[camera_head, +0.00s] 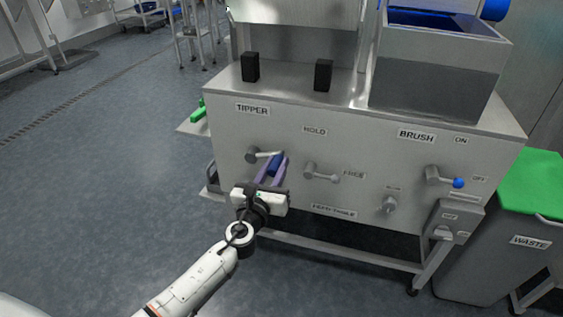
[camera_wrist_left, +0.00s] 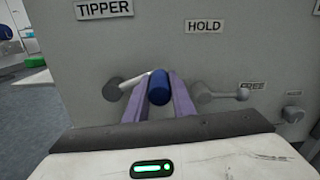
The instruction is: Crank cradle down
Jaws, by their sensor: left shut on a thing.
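The tipper crank (camera_head: 254,156) sits on the front panel of the grey machine, under the TIPPER label (camera_head: 252,108). Its metal arm points to the right and ends in a blue handle (camera_wrist_left: 161,87). My left gripper (camera_head: 273,170) is shut on this handle, with one purple finger on each side of it. In the left wrist view the crank's hub (camera_wrist_left: 114,90) shows left of the fingers. I cannot make out the cradle for certain. My right gripper is not in view.
A HOLD/FREE lever (camera_head: 322,174) is just right of my left gripper, its arm pointing right. A blue-knobbed BRUSH lever (camera_head: 446,180) is farther right. A grey waste bin with a green lid (camera_head: 535,185) stands at the right.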

